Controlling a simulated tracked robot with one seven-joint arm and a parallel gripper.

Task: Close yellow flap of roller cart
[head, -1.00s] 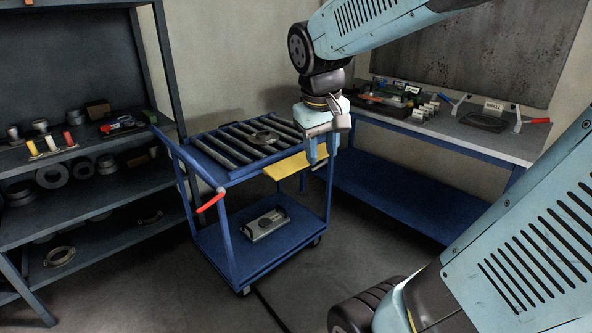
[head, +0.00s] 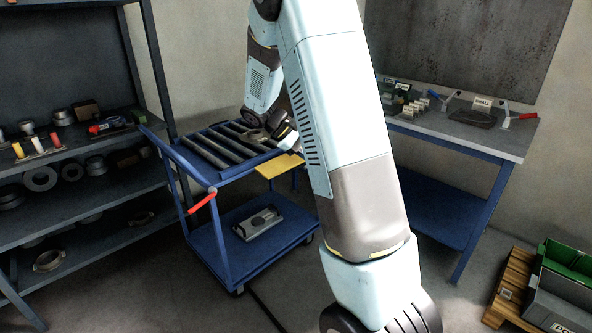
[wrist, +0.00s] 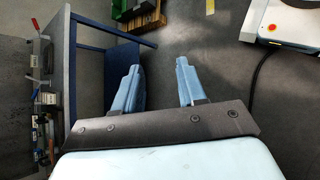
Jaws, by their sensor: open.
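The blue roller cart (head: 232,262) stands left of centre in the head view, with dark rollers on its top. The yellow flap (head: 274,168) sticks out from the cart's right side near the top, looking roughly level. My arm hides its right end. My gripper (wrist: 158,84) is open and empty in the wrist view, fingers well apart over the floor. In the head view my arm hides the fingers; its wrist is close to the cart's back right corner, near the flap. The wrist view does not show the flap, and I cannot tell whether anything touches it.
A grey part (head: 258,222) lies on the cart's lower shelf. Loaded shelving (head: 70,165) stands at left. A workbench (head: 450,145) stands behind right, and its blue leg shows in the wrist view (wrist: 95,75). A green crate (head: 568,258) sits at far right. Floor between is clear.

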